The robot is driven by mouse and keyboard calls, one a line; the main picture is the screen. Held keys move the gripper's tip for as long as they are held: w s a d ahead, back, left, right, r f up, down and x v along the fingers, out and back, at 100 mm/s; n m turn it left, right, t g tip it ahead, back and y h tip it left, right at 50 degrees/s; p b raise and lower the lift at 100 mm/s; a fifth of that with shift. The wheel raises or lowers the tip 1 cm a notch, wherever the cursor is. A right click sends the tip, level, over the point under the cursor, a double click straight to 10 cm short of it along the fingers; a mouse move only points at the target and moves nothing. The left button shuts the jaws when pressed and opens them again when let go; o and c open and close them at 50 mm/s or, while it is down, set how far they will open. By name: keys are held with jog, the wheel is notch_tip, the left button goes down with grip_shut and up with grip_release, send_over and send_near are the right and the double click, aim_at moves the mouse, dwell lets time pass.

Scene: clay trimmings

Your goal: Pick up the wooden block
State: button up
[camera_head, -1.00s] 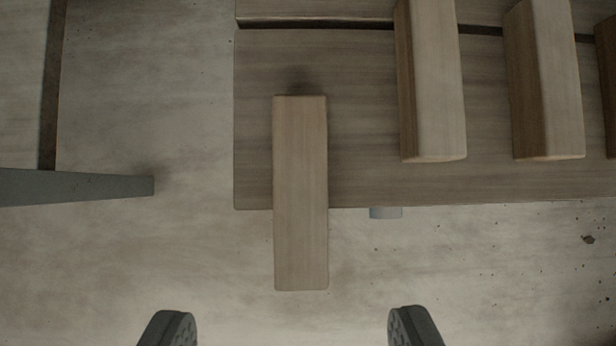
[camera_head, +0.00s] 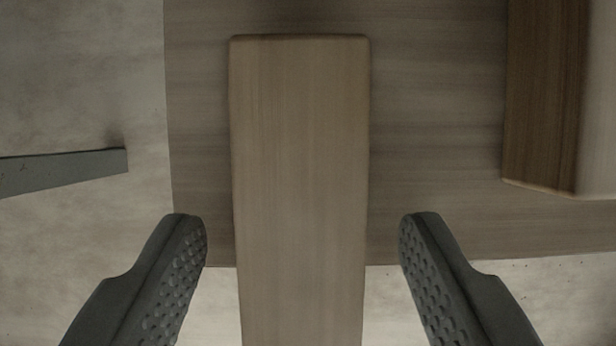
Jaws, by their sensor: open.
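The wooden block (camera_head: 300,180) is a long, pale brown bar in the middle of the head camera view. Its far end lies over a wooden board, and its near end runs past the board's front edge and out of the bottom of the picture. My gripper (camera_head: 303,225) is open, with one dark, studded finger on each side of the block. A gap shows between each finger and the block's sides. I cannot tell whether the fingertips are level with the block or above it.
The wooden board (camera_head: 430,225) spans the middle and right. Another wooden bar (camera_head: 560,100) lies on it at the right, apart from the right finger. A grey tapered piece (camera_head: 65,172) juts in at the left. The pale surface (camera_head: 90,260) is clear at lower left.

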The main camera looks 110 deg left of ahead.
jog(key=shift+d+f, duration=0.1)
jog(key=shift+f, duration=0.4)
jog(key=shift+c, duration=0.5)
jog(key=c, duration=1)
